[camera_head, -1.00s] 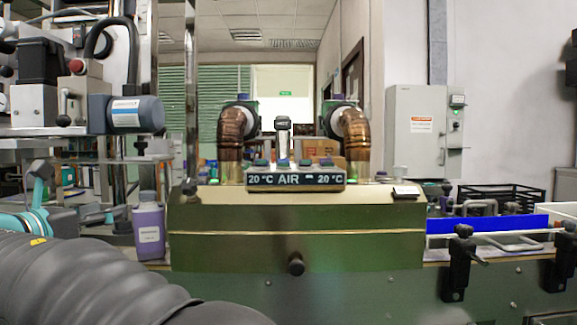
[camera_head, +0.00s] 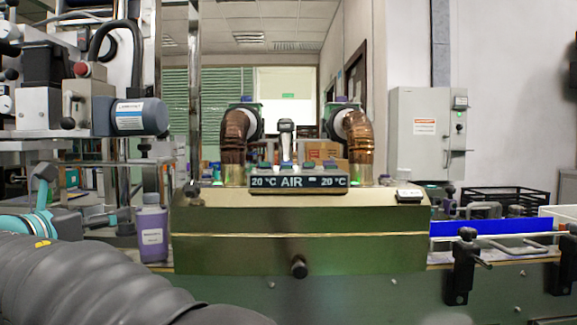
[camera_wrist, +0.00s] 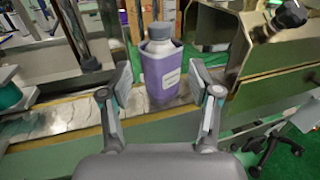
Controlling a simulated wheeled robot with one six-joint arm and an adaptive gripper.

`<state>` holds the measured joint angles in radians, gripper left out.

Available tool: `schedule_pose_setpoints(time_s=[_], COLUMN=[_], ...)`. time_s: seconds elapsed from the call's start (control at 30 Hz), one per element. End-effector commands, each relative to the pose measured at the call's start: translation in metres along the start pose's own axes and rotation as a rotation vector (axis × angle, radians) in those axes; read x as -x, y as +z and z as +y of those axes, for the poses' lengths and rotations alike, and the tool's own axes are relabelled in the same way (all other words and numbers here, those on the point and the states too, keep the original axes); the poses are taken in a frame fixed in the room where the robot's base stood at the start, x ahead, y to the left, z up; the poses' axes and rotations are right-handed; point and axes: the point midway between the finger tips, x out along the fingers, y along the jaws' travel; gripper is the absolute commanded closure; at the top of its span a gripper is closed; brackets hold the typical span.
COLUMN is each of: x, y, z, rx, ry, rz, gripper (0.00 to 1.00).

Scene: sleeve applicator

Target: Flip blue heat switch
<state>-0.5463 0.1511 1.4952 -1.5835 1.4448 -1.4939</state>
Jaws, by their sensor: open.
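The heat unit (camera_head: 300,243) is a gold-green metal box with two copper pipes on top. Its display (camera_head: 299,181) reads 20 °C, AIR, 20 °C. Small switches (camera_head: 286,166) stand in a row above the display; their colours and positions are too small to tell surely. My gripper (camera_wrist: 160,78) is open and empty in the wrist view. A purple bottle (camera_wrist: 162,77) with a grey cap appears between its fingers, with gaps on both sides; I cannot tell how far beyond the fingertips it is. The head view does not show my gripper, and the wrist view does not show the switches.
The bottle also stands left of the heat unit in the head view (camera_head: 152,234). A black knob (camera_head: 299,268) sticks out of the unit's front. A blue rail (camera_head: 485,227) with black clamps (camera_head: 462,265) lies to the right. A grey motor (camera_head: 139,117) hangs at upper left.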

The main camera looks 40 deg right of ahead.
Motion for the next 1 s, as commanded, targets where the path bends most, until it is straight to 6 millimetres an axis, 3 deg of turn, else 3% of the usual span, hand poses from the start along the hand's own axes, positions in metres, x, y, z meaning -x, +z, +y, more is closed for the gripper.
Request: schedule_pose_setpoints(time_s=[0.33,0.47,0.57,0.67,0.77,0.9,1.0], x=[0.000,0.000,0.000,0.002,0.007,0.025,0.044], y=[0.000,-0.003,-0.016,-0.050,-0.103,-0.178,-0.221], z=[0.000,0.001,0.004,0.005,-0.008,-0.052,-0.093], rx=[0.000,-0.026,-0.112,-0.268,-0.482,-0.815,-1.047], ry=[0.000,0.005,0.020,0.033,-0.003,-0.174,-0.360], rz=[0.000,0.010,0.051,0.164,0.351,0.632,0.796], gripper=[0.40,0.73,0.98,1.00,1.00,1.00,1.00])
